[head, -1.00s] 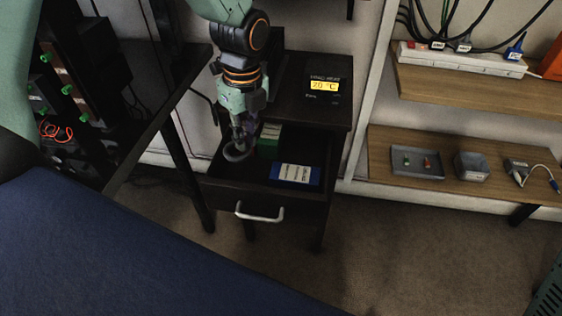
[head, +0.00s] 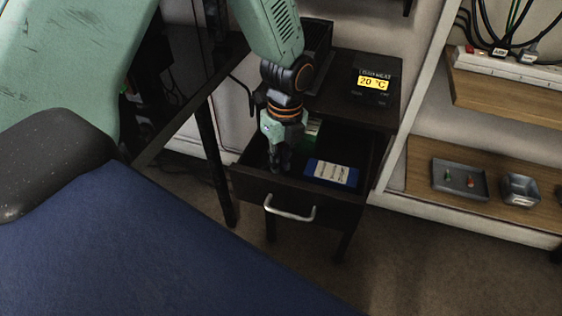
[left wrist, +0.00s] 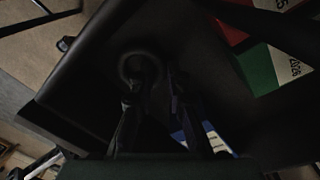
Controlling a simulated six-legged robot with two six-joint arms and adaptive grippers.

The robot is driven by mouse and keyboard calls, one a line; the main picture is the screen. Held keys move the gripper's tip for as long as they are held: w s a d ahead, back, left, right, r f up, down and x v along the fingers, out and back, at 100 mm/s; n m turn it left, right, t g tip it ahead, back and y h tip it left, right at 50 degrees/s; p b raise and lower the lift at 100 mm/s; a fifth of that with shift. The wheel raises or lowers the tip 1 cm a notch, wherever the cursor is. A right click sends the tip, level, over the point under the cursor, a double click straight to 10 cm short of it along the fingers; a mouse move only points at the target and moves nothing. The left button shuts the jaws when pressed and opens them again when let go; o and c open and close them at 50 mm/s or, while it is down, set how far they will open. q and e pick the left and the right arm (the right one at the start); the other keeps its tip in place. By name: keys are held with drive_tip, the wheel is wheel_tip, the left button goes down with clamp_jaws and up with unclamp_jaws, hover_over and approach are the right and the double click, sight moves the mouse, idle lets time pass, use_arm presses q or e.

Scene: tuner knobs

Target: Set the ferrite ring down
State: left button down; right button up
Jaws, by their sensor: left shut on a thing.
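The ferrite ring (left wrist: 138,66) is a dark ring in the left wrist view, at the fingertips over the dark drawer. My left gripper (head: 280,164) points down into the open drawer (head: 318,207) in the head view. It also shows in the left wrist view (left wrist: 150,88), shut on the ring. In the head view the ring cannot be made out against the dark fingers and drawer. Whether it touches the drawer floor I cannot tell. My right gripper is not in view.
A blue-and-white box (head: 331,173) lies in the drawer right of my gripper, and a green box (head: 312,130) behind. A display reading 20 °C (head: 372,84) stands on the cabinet top. A shelf at right holds a grey tray (head: 459,180) and a metal box (head: 520,188).

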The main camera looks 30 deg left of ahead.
use_arm(q)
drive_tip(key=shift+s+a+f, duration=0.1)
drive_tip(key=shift+a, duration=0.1)
drive_tip(key=c, duration=1.7)
unclamp_jaws()
drive_tip(key=shift+f, duration=0.1)
drive_tip(key=o, duration=0.3)
drive_tip(key=shift+d, duration=0.15)
drive_tip(key=shift+o, duration=0.4)
drive_tip(key=shift+r, duration=0.25)
wheel_tip(320, 180, up, 12)
drive_tip(key=p, duration=0.5)
drive_tip(key=shift+w, duration=0.4)
drive_tip(key=shift+d, duration=0.1)
